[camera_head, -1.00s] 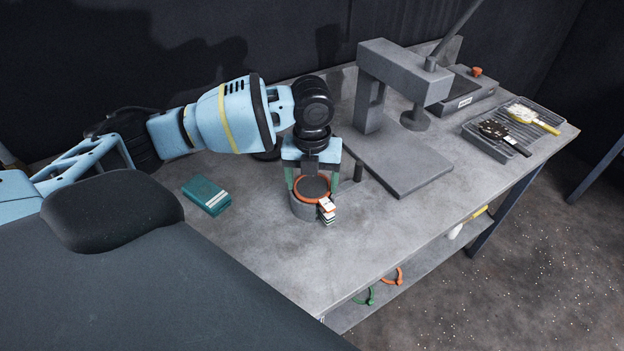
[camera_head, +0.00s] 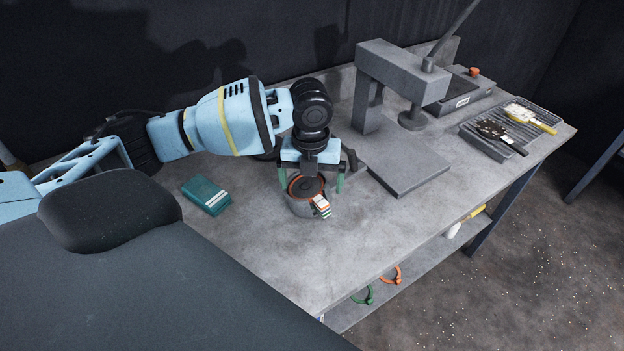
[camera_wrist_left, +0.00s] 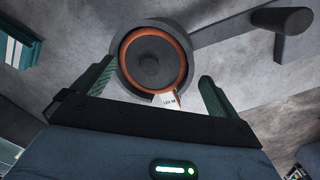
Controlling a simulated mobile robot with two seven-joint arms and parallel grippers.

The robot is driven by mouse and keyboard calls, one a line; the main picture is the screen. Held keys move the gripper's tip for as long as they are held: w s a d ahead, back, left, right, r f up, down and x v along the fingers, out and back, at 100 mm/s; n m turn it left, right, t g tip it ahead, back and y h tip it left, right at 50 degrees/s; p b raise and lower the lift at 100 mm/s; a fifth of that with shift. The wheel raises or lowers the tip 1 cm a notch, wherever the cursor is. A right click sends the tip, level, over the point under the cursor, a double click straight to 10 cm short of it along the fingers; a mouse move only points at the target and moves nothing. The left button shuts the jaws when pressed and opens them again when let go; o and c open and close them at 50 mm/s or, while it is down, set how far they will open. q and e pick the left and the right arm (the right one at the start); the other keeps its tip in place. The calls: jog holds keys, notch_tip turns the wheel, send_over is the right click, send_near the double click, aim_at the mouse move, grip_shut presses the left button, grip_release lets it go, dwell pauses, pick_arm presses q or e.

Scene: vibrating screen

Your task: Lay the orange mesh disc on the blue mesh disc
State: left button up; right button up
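An orange-rimmed mesh disc (camera_head: 306,186) with a dark centre lies at the top of a short round grey holder (camera_head: 303,208) on the bench. In the left wrist view the orange disc (camera_wrist_left: 152,62) sits inside the holder's grey rim. In the left wrist view both fingers stand clear of the orange disc. My right gripper is not in view.
A teal box (camera_head: 206,195) lies left of the holder. A grey press (camera_head: 400,75) stands behind to the right. A grey tray (camera_head: 480,141) with two brushes is at the far right. The bench front is clear; rings hang below it.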

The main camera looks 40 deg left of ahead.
aim_at(311, 188)
pick_arm(q)
jog(key=shift+s+d+f, duration=0.1)
jog(key=shift+s+f, duration=0.05)
jog(key=shift+f, duration=0.25)
jog(key=shift+s+d+f, duration=0.1)
jog(key=shift+s+f, duration=0.05)
jog(key=shift+f, duration=0.25)
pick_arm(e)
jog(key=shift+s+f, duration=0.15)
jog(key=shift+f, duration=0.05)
pick_arm(q)
jog(key=shift+r, duration=0.15)
notch_tip(311, 188, up, 14)
jog(key=p, duration=0.1)
jog(key=shift+w+a+f, duration=0.15)
jog(key=shift+w+f, duration=0.1)
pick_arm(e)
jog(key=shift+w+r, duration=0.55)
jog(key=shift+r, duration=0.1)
